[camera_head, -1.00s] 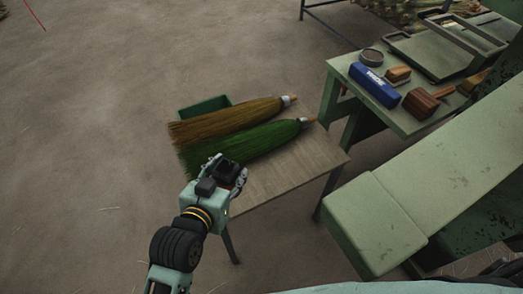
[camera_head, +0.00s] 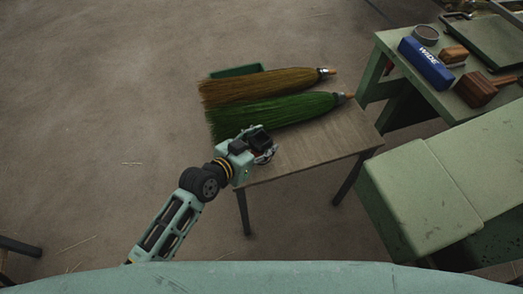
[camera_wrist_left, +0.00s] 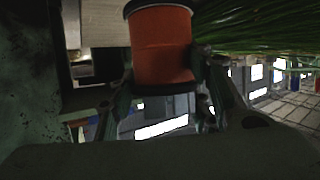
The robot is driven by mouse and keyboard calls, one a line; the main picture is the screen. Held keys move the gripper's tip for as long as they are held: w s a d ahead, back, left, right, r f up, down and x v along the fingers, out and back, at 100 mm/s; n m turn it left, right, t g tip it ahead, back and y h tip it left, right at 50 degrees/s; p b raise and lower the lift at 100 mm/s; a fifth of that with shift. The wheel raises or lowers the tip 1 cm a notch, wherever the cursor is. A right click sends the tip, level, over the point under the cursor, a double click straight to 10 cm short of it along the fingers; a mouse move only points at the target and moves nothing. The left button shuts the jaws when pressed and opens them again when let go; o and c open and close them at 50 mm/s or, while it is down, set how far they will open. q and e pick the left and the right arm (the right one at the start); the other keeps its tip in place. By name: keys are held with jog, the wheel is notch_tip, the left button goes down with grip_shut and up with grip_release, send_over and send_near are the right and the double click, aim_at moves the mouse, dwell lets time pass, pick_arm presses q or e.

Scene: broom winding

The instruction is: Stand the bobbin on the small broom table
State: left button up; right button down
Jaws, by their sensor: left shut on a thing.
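The bobbin (camera_wrist_left: 161,45) shows in the left wrist view as an orange-red spool with a dark rim, between the fingers of my left gripper (camera_wrist_left: 165,88). In the head view my left gripper (camera_head: 262,150) is at the near left edge of the small wooden broom table (camera_head: 310,146), next to the green broom. The bobbin is mostly hidden there by the gripper. I cannot tell whether the bobbin touches the table top. My right gripper is not in view.
A green broom (camera_head: 275,113) and a brown broom (camera_head: 260,88) lie across the table's far part. A green box (camera_head: 236,71) is behind them. The table's right part is bare. A green machine (camera_head: 425,205) stands right; a bench holds a blue box (camera_head: 426,63) and brushes.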

aim_at(257, 154)
pick_arm(q)
jog(key=shift+w+a+f, duration=0.1)
jog(key=shift+w+f, duration=0.05)
jog(key=shift+f, duration=0.1)
jog(key=shift+f+b, duration=0.4)
jog(key=shift+f, duration=1.4)
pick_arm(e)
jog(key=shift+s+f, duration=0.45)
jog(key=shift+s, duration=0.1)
pick_arm(q)
jog(key=shift+f, duration=0.2)
jog(key=o, duration=1.2)
jog(key=shift+r, duration=0.1)
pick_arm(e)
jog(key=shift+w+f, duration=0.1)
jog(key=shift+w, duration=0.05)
pick_arm(q)
jog(key=shift+r, duration=0.1)
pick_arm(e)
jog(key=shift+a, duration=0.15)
